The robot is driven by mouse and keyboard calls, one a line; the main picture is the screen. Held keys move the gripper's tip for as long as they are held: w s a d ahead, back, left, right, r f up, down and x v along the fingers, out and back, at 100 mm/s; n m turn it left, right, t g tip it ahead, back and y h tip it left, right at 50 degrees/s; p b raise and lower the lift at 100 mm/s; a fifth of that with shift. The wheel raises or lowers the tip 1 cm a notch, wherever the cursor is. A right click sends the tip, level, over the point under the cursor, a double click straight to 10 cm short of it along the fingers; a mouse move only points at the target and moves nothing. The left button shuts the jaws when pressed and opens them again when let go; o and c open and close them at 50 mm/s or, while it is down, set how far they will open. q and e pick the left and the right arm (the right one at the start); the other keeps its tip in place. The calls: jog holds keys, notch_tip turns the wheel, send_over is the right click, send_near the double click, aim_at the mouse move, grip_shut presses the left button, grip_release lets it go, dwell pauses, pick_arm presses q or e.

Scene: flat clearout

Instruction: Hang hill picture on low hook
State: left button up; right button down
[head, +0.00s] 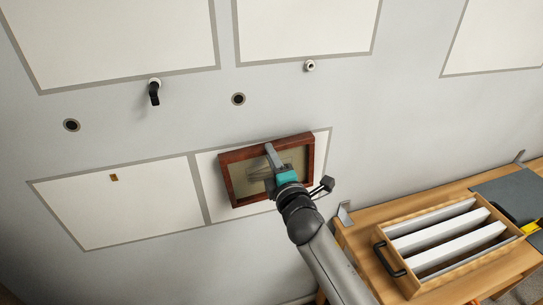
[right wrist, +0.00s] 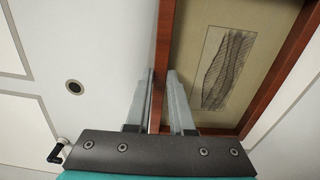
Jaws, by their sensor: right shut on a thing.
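The hill picture (head: 297,157) has a red-brown wooden frame, a tan mat and a dark line drawing. It is in front of the lower right wall panel, slightly tilted in the head view. My right gripper (head: 271,158) is shut on its frame. In the right wrist view the fingers (right wrist: 161,85) lie on either side of one frame bar of the picture (right wrist: 225,70). A small brown tab (head: 114,178) on the lower left panel may be the low hook; it is too small to be sure. The wall behind the picture is hidden. My left gripper is out of view.
A black hook-like fitting (head: 154,92), a white knob (head: 311,66) and dark round wall fittings (head: 238,99) are higher up. At right, a wooden table (head: 365,235) bears a crate (head: 408,283) with white slats and a dark mat (head: 515,187).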

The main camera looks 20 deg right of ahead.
jog(key=shift+r, duration=0.15)
jog(key=c, duration=0.9)
grip_release()
jog(key=shift+s, duration=0.15)
jog(key=shift+o, duration=1)
jog(key=shift+f, duration=0.2)
jog(key=s+b, duration=0.1)
jog(key=s, duration=1.4)
jog(key=shift+d, duration=0.25)
